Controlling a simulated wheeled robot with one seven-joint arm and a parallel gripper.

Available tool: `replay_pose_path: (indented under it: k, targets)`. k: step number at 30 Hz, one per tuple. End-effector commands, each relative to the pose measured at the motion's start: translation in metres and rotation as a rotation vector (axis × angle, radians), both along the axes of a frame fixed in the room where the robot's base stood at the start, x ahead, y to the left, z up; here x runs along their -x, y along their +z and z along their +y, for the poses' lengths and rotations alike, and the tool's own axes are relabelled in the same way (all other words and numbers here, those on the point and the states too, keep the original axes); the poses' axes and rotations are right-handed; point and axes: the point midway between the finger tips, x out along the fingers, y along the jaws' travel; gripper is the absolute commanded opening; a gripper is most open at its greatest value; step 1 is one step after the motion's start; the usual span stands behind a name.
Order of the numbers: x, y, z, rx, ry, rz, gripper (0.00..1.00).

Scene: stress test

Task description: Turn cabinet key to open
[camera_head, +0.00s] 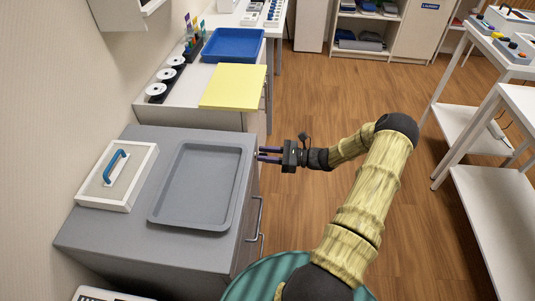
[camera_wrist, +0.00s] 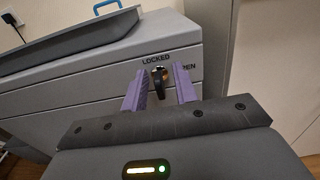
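The grey cabinet (camera_head: 135,215) stands at the left in the head view, and its front face (camera_wrist: 90,88) fills the upper left of the wrist view. A dark key (camera_wrist: 160,78) sits on that face, below the label LOCKED and left of a partly hidden label ending in "PEN". My gripper (camera_wrist: 159,92) points at the face with its purple fingers apart, one on each side of the key. I see a gap between each finger and the key. In the head view my gripper (camera_head: 262,154) is at the cabinet's right side, where the key is hidden.
A grey tray (camera_head: 157,212) and a white-framed box with a blue handle (camera_head: 118,166) sit on the cabinet top. A metal handle (camera_head: 260,220) sticks out from the cabinet front. Beyond are a yellow board (camera_head: 233,86) and a blue tray (camera_head: 233,44). The wooden floor (camera_head: 330,95) is clear.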

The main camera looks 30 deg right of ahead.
Motion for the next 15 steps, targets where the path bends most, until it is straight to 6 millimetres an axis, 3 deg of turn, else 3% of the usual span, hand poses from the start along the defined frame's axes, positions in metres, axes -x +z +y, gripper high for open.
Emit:
replay_pose_path:
  k: [1, 4, 15]
  targets:
    - [-0.0007, 0.0001, 0.0029, -0.001, 0.006, -0.001, 0.19]
    - [-0.0009, 0.0001, 0.0036, -0.001, 0.007, -0.001, 0.00]
    - [0.0017, 0.0008, -0.0038, -0.010, -0.005, 0.013, 0.00]
